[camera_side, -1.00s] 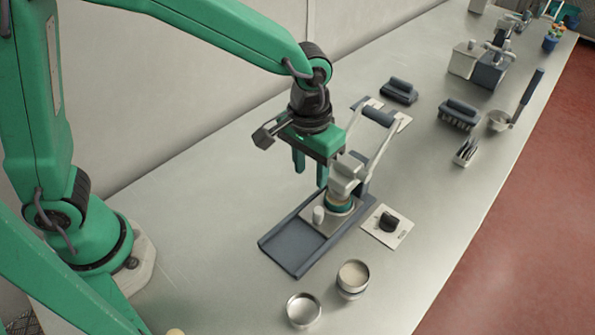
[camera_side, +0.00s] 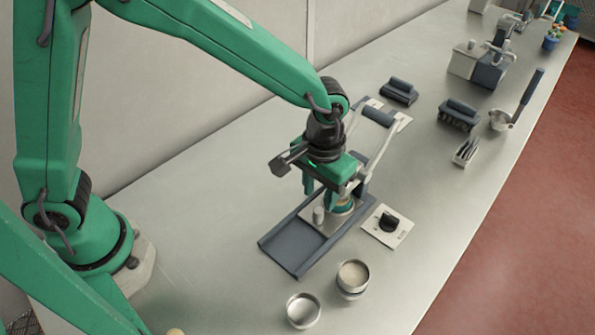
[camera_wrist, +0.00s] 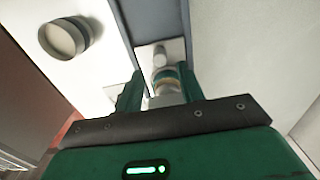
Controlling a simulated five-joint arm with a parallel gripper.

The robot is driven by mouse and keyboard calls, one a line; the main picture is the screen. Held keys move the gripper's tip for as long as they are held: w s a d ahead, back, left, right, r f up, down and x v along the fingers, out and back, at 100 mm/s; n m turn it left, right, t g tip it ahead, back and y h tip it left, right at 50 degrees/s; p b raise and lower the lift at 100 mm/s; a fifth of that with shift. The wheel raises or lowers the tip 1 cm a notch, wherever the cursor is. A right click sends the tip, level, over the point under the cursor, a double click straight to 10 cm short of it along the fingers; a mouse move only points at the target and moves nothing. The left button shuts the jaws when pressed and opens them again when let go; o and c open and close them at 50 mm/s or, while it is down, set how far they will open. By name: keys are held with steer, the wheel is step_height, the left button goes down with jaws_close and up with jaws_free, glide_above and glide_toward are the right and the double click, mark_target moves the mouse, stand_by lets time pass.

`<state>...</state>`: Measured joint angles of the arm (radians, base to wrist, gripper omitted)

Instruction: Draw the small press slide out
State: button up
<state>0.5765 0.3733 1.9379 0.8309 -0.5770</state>
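The small press slide is a pale plate (camera_side: 325,228) with a short upright knob (camera_side: 318,214), lying in a dark blue rail tray (camera_side: 290,246). The plate also shows in the wrist view (camera_wrist: 177,47), with the knob (camera_wrist: 159,57) ahead of my fingers. A teal-banded round piece (camera_side: 343,204) sits behind the knob under the press, and it shows between my fingers in the wrist view (camera_wrist: 172,76). My gripper (camera_side: 326,188) is open and empty, above and behind the knob, apart from it. It hides most of the press head.
A dial plate (camera_side: 388,226) lies right of the press. Two metal bowls stand in front, one empty (camera_side: 303,310) and one filled (camera_side: 353,276). The table left of the tray is clear.

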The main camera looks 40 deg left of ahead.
mark_target(318, 210)
steer(key=shift+f, duration=3)
steer(key=shift+f, duration=0.15)
steer(key=c, duration=0.7)
